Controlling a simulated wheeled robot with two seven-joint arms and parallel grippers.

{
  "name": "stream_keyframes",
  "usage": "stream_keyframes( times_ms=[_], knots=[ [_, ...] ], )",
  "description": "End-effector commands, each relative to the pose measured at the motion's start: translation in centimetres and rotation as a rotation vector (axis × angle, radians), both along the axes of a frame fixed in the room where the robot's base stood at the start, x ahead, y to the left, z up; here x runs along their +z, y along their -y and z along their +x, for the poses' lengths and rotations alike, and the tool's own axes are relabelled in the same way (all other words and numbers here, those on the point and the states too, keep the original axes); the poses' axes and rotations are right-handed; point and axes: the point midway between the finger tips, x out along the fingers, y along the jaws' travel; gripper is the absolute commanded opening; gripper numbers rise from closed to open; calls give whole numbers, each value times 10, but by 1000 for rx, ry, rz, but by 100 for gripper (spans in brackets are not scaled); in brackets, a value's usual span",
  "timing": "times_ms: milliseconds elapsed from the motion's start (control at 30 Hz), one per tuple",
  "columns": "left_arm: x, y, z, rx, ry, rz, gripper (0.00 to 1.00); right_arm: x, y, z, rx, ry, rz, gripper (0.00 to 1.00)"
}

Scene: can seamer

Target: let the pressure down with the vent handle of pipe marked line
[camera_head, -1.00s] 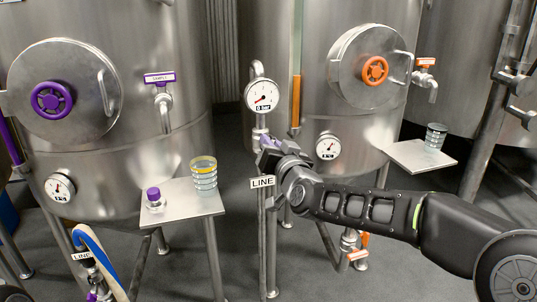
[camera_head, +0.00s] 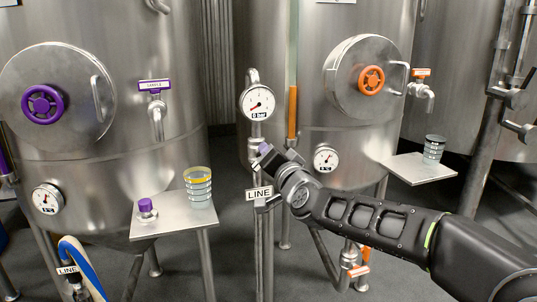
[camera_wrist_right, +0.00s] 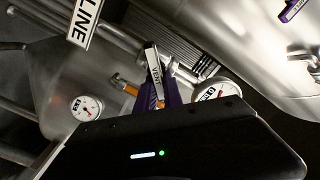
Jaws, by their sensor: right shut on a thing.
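The pipe (camera_head: 257,225) marked with a white LINE plate (camera_head: 259,194) stands upright between the two tanks. A round pressure gauge (camera_head: 258,103) marked bar sits on top, its red needle pointing to the lower left. My right gripper (camera_head: 264,157) is at the pipe, between the gauge and the plate. My left gripper is not in view.
The left tank (camera_head: 120,190) has a purple hatch wheel (camera_head: 43,104) and tap; the right tank has an orange hatch wheel (camera_head: 371,80). A left shelf (camera_head: 180,222) bears a glass and a purple-capped item. A right shelf (camera_head: 420,171) bears another glass.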

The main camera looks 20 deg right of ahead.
Motion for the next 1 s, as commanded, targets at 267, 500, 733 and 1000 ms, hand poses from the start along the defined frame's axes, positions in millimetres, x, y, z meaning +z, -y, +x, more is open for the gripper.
stream_keyframes(
  times_ms=[267,500,733,1000],
  knots=[
    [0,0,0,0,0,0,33,-1,0,0,1,-1,-1,25],
    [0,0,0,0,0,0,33,0,0,0,0,0,-2,33],
    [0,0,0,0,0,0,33,0,0,-5,1,1,-2,33],
    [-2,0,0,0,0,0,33,1,3,-44,0,3,-2,33]
  ],
)
